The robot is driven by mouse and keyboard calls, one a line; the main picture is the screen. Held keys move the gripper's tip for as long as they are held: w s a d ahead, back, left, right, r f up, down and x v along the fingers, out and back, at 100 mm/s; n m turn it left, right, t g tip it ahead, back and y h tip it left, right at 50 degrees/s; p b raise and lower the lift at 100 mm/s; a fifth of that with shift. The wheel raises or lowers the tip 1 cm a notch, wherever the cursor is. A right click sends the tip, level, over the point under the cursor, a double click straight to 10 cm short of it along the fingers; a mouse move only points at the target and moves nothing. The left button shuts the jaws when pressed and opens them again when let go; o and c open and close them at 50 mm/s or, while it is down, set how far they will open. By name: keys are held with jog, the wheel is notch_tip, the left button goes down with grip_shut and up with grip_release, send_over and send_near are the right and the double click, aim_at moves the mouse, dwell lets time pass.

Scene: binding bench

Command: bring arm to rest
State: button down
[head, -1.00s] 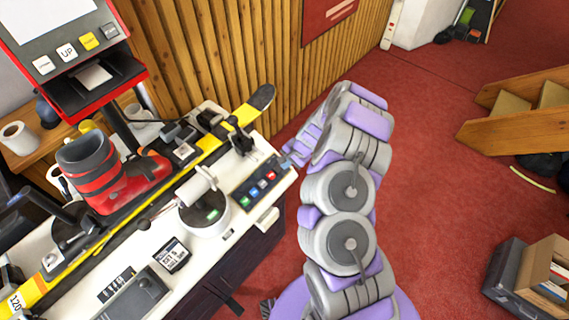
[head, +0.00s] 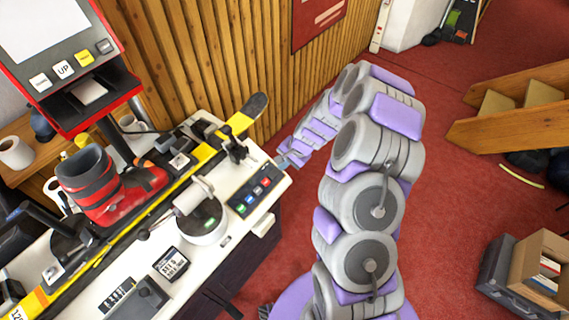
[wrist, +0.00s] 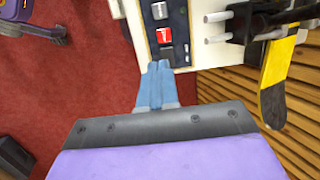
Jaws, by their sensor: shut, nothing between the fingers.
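My gripper (wrist: 157,88) is shut and empty in the wrist view, its blue fingers together and pointing at the bench edge beside the button panel (wrist: 163,35). In the head view my gripper (head: 284,162) shows small at the right end of the bench (head: 262,207), close to the panel's far corner. I cannot tell whether the fingertips touch the bench. My arm is raised and bent, with its forearm reaching left towards the bench.
A yellow ski (head: 205,153) with a red boot (head: 112,192) lies along the bench. A white round device (head: 203,224) stands beside the panel. Wooden steps (head: 500,130) and an open box (head: 541,270) are at the right. Red carpet between is clear.

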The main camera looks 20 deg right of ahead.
jog(key=shift+a, duration=0.4)
jog(key=s+a+r+n+g+b, duration=0.1)
jog(key=s+a+r+n, duration=0.25)
jog(key=s+r, duration=0.35)
jog(key=s+a+r+n+g+b, duration=0.1)
jog(key=s+a+r+n, duration=0.2)
jog(key=s+a+r, duration=0.5)
jog(key=s+d+r+n+h+b, duration=0.1)
jog(key=s+d+r, duration=0.1)
jog(key=s, duration=0.5)
jog(key=s+d+r+n+g+h, duration=0.1)
jog(key=s+d+r, duration=0.2)
jog(key=s, duration=0.5)
jog(key=s+d+r+n+g+h+b, duration=0.1)
jog(key=s+d+r+n+h, duration=0.1)
jog(key=s, duration=0.6)
jog(key=shift+d+r+b, duration=0.3)
jog(key=shift+d+r, duration=0.4)
jog(key=shift+d, duration=0.35)
